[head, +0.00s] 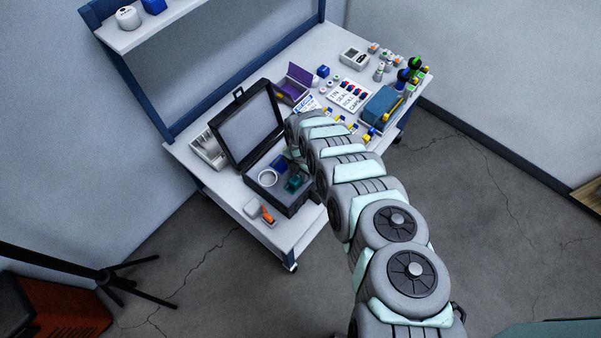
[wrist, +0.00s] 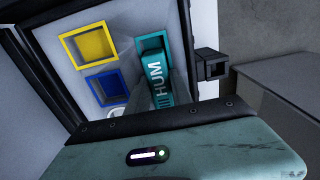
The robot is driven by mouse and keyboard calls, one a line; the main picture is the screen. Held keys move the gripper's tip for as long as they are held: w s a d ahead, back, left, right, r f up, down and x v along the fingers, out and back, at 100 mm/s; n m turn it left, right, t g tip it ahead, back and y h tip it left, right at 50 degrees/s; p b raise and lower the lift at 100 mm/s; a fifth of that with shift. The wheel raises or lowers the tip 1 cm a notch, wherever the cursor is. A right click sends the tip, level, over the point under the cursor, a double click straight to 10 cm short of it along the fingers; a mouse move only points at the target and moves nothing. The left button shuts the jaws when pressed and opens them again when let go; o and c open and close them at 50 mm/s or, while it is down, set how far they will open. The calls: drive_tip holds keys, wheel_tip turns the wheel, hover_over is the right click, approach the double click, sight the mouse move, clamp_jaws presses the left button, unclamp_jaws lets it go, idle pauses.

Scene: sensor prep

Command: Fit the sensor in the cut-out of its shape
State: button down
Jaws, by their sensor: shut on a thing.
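The sensor (wrist: 157,82) is a teal block marked HUM in the wrist view, and my gripper (head: 297,166) is shut on it. The sensor stands over the teal-rimmed cut-out (wrist: 152,43) in the grey insert of an open black case (head: 248,122). Its far end overlaps this cut-out; I cannot tell whether it is inside or just above. A yellow square cut-out (wrist: 89,46) and a blue one (wrist: 107,88) lie to its left. A white round cut-out (head: 267,178) shows in the head view. My fingertips are hard to make out, and my arm hides part of the case.
The case lies on a white workbench (head: 228,185). A small white tray with an orange item (head: 268,214) is in front of it. A purple bin (head: 297,82), a white card with small parts (head: 349,95) and a blue box (head: 383,106) stand farther along the bench.

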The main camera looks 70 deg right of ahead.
drive_tip(key=shift+f, duration=0.2)
idle(0.7)
drive_tip(key=c, duration=1.1)
unclamp_jaws()
drive_tip(key=shift+o, duration=0.2)
drive_tip(key=shift+o, duration=1.1)
drive_tip(key=shift+r+p, duration=2.7)
drive_tip(key=shift+r, duration=0.85)
